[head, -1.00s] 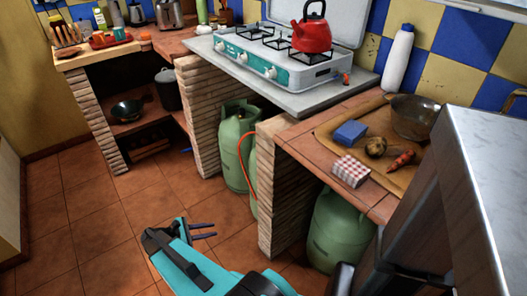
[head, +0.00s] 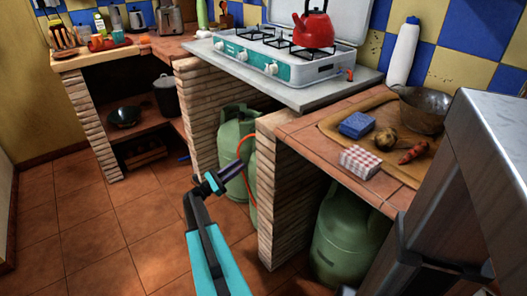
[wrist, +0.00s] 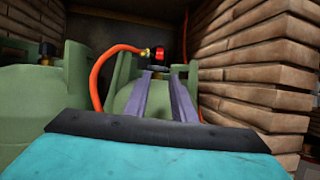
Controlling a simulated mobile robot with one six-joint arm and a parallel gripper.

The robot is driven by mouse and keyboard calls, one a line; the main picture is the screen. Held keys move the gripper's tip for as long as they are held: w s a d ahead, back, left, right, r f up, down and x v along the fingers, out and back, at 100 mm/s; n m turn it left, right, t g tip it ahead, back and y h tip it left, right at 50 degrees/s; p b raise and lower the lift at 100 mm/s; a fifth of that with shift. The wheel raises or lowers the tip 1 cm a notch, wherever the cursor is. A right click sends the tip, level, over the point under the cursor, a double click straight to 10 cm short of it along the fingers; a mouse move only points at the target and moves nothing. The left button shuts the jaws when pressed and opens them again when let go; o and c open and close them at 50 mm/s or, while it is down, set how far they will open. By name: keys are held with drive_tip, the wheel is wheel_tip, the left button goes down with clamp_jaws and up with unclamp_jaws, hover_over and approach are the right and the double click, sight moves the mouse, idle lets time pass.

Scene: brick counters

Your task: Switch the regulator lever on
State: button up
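The regulator (wrist: 161,53) shows in the wrist view as a small red part beside a brass fitting, on top of a green gas bottle (wrist: 133,97). An orange hose (wrist: 97,72) runs from the fitting. The lever's exact position is too small to tell. In the head view the regulator is hidden under the counter; the hose (head: 243,150) shows beside the green bottles (head: 235,128). My gripper (wrist: 164,73) is open and empty, its two fingers apart and pointing at the regulator, which appears just beyond the fingertips. It also shows in the head view (head: 238,168), before the opening.
Brick pillars (head: 283,200) flank the opening, and a brick wall (wrist: 250,75) stands close on the right in the wrist view. A second bottle (wrist: 32,115) is at left. A stone slab (head: 300,97) with a stove (head: 272,62) lies above. The floor (head: 110,230) is clear.

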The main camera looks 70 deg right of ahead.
drive_tip(key=shift+d, duration=0.1)
idle(0.3)
drive_tip(key=shift+b+x, duration=1)
drive_tip(key=shift+x, duration=5.85)
drive_tip(key=shift+r, duration=0.1)
